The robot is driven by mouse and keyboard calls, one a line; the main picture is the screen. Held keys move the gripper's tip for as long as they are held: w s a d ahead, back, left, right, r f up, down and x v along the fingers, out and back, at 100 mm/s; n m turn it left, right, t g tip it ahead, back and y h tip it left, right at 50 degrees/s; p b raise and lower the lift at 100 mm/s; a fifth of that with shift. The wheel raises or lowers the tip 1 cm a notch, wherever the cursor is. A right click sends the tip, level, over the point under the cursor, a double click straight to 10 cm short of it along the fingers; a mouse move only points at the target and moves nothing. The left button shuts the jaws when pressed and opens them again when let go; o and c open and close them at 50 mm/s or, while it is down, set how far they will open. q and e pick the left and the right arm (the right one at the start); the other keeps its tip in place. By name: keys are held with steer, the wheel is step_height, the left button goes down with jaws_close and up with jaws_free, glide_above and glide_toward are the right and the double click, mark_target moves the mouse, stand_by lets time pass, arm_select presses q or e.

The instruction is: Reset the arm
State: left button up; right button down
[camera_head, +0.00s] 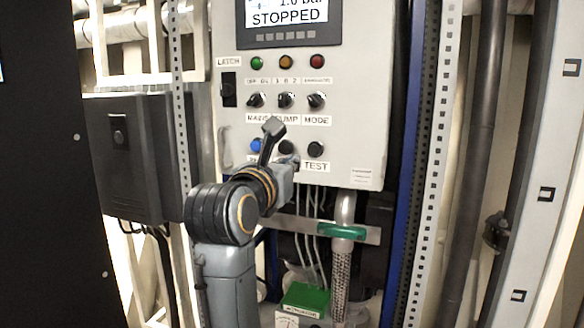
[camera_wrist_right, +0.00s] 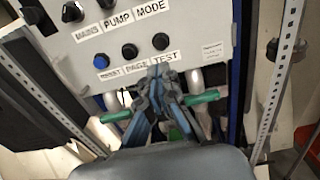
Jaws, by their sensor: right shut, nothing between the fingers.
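My right arm rises from the bottom of the head view in front of a grey control panel (camera_head: 350,120). My right gripper (camera_head: 290,164) is at the panel's lower part, mostly hidden behind my own wrist. In the right wrist view its fingers (camera_wrist_right: 160,72) are shut and empty, with the tips just below the lower row of buttons, near the TEST label. I cannot tell whether they touch the panel. My left gripper is not in view.
The panel has a screen (camera_head: 288,14) reading STOPPED, lamps, several knobs and a blue button (camera_head: 256,146). A green-handled valve (camera_head: 341,231) and a green box (camera_head: 305,299) are below. A black box (camera_head: 125,150) is left; perforated rails (camera_head: 432,150) stand right.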

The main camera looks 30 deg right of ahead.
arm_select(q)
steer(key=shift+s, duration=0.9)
arm_select(e)
steer(key=shift+w+d+f, duration=0.1)
steer(key=shift+w, duration=0.2)
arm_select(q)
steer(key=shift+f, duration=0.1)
arm_select(e)
steer(key=shift+f, duration=0.1)
